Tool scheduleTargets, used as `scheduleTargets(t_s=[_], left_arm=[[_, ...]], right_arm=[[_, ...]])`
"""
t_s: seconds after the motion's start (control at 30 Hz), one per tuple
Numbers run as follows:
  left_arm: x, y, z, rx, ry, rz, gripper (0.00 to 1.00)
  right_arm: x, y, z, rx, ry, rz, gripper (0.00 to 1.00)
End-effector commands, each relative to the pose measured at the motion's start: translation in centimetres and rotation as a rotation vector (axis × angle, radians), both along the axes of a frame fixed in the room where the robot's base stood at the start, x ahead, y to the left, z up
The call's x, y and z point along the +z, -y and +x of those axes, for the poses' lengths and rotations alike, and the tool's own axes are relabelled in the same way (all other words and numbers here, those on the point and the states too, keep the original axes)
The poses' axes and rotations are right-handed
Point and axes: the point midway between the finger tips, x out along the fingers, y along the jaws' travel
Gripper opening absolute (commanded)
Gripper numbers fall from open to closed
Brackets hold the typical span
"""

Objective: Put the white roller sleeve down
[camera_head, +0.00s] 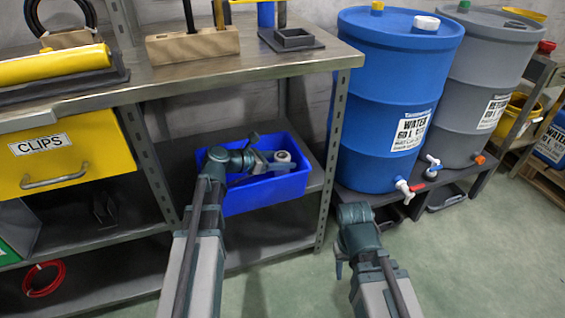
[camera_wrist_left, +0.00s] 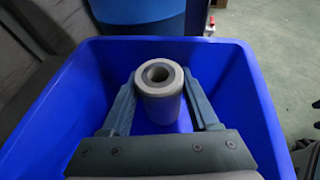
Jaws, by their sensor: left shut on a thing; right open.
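The white roller sleeve (camera_wrist_left: 160,97) stands upright between the fingers of my left gripper (camera_wrist_left: 160,105) in the left wrist view, with its round hole facing up. The fingers are shut on its sides. The sleeve (camera_head: 283,156) also shows in the head view, inside the open top of a blue bin (camera_head: 268,194) on the middle shelf. My left gripper (camera_head: 270,163) reaches over the bin's rim. Whether the sleeve's lower end touches the bin floor is hidden. My right gripper (camera_head: 355,217) is out over the floor, apart from everything; its fingertips are hard to make out.
The steel bench top (camera_head: 190,72) overhangs the bin, and a shelf post (camera_head: 333,150) stands right of it. A blue water drum (camera_head: 394,90) and a grey drum (camera_head: 482,85) stand further right. A yellow drawer (camera_head: 60,158) is at left. The green floor (camera_head: 470,250) is clear.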

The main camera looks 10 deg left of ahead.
Motion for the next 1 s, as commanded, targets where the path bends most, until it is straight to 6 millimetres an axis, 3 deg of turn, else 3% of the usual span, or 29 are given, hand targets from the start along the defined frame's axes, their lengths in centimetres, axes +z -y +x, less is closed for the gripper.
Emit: scheduleTargets(t_s=[0.53,0.57,0.6,0.7,1.0], left_arm=[[-1.2,0.0,0.0,0.0,0.0,0.0,0.0],[-1.2,0.0,0.0,0.0,0.0,0.0,0.65],[-1.2,0.0,0.0,0.0,0.0,0.0,0.72],[-1.2,0.0,0.0,0.0,0.0,0.0,0.9],[-1.1,0.0,0.0,0.0,0.0,0.0,0.91]], right_arm=[[-1.2,0.0,0.0,0.0,0.001,0.0,0.49],[-1.2,0.0,0.0,0.0,0.001,0.0,0.49],[-1.2,0.0,0.0,0.0,0.001,0.0,0.49],[-1.2,0.0,0.0,0.0,0.001,0.0,0.49],[-1.1,0.0,0.0,0.0,0.001,0.0,0.49]])
